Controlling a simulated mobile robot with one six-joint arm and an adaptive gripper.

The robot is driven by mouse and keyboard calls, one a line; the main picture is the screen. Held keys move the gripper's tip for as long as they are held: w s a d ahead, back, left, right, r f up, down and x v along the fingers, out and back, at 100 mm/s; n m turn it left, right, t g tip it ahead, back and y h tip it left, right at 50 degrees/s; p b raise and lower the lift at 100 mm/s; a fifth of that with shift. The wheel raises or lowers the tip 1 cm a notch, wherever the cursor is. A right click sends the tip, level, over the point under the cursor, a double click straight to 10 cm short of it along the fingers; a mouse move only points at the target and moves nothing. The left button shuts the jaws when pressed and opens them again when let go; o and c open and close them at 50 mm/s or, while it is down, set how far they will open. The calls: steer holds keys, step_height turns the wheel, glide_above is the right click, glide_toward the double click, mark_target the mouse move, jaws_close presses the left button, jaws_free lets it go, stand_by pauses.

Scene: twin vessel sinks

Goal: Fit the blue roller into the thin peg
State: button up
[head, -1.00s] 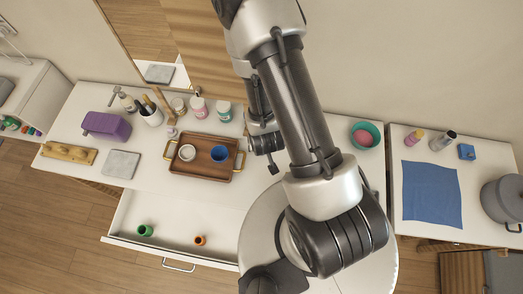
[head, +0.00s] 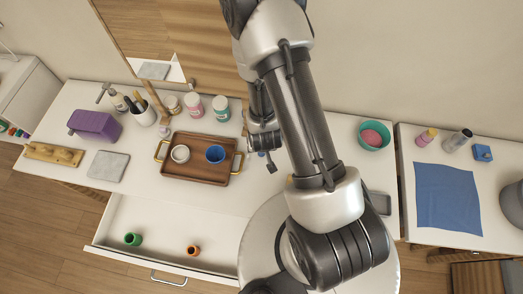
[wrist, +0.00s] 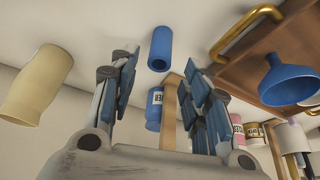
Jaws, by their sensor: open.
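A blue hollow roller (wrist: 161,48) shows in the wrist view, beyond the fingertips and roughly in line with the gap between them. My gripper (wrist: 158,85) is open, with nothing between its fingers. In the head view my gripper (head: 265,150) is mostly hidden by my arm, right of the wooden tray. A wooden block with short raised pegs (head: 55,154) lies at the counter's far left; which peg is thin is too small to tell.
The wooden tray (head: 201,179) holds a white cup (head: 180,153) and a blue funnel-like piece (head: 215,154). An open drawer (head: 160,222) holds a green roller (head: 133,239) and an orange one (head: 193,250).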

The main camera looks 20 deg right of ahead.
steer(key=x, duration=0.1)
steer(key=b+x, duration=0.1)
steer(key=x, duration=0.3)
steer(key=shift+s+f, duration=0.15)
steer(key=shift+s, duration=0.2)
steer(key=shift+c, duration=0.4)
steer(key=c, duration=0.8)
